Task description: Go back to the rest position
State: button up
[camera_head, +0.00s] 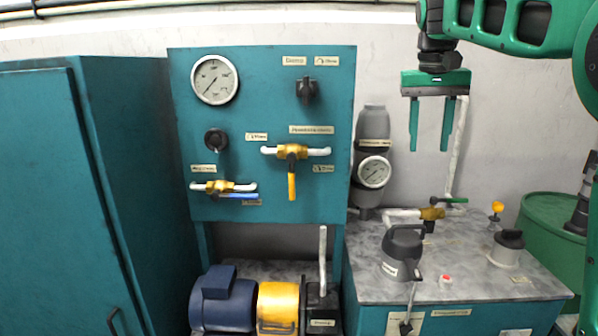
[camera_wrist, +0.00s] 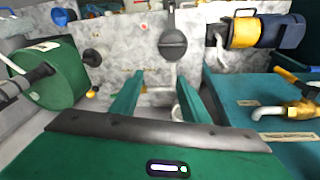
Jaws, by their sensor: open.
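My gripper (camera_head: 431,125) hangs at the upper right in the head view, fingers pointing down and apart, with nothing between them. It is in front of the wall, right of the teal panel (camera_head: 270,65) and above the grey marbled tank top (camera_head: 455,255). In the wrist view its two green fingers (camera_wrist: 158,100) are spread apart and empty. My green arm reaches in from the upper right.
A grey cylinder with a gauge (camera_head: 374,172) stands left of my gripper. Below are a brass valve with a green handle (camera_head: 432,213) and a dark grey cap (camera_head: 403,250). A green barrel (camera_head: 560,235) stands at right, a blue and yellow motor (camera_head: 225,300) at lower left.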

jog(key=s+d+f+m+y, duration=0.2)
jog(key=s+d+f, duration=1)
jog(key=s, duration=0.3)
jog(key=s+f, duration=0.7)
jog(key=s, duration=0.3)
jog(key=s+f+m+g, duration=0.1)
jog(key=s+f, duration=0.7)
jog(key=s, duration=0.2)
jog(key=shift+s, duration=0.4)
jog(key=shift+d, duration=0.1)
jog(key=shift+w+f+h, duration=0.25)
jog(key=shift+w+h, duration=0.05)
jog(key=shift+w, duration=0.35)
